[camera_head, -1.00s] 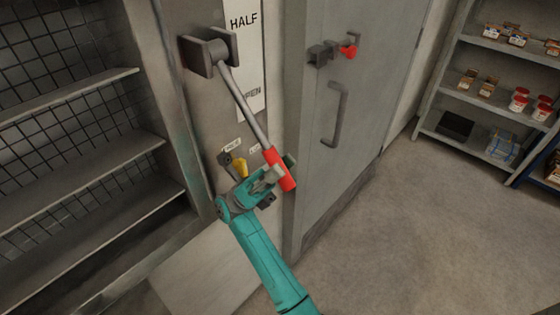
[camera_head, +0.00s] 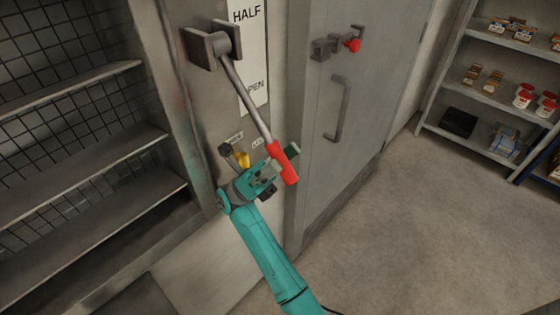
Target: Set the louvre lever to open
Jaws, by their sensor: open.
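The louvre lever is a grey rod (camera_head: 247,101) on a grey pivot bracket (camera_head: 212,45). It slants down and right to a red grip (camera_head: 283,162). A white label plate (camera_head: 250,60) behind it reads HALF at the top and "PEN" lower down, the first letter covered by the rod. My teal gripper (camera_head: 281,164) is at the red grip, with its body to the lower left and a fingertip on the far right side. The jaws are open around or beside the grip; contact cannot be told.
A yellow knob (camera_head: 242,159) on a dark bracket sits just left of my gripper. A grey door with a handle (camera_head: 338,108) and a red-tipped latch (camera_head: 351,45) is to the right. Empty shelves (camera_head: 90,155) stand left. Stocked shelves (camera_head: 490,90) stand at the right; the floor between is clear.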

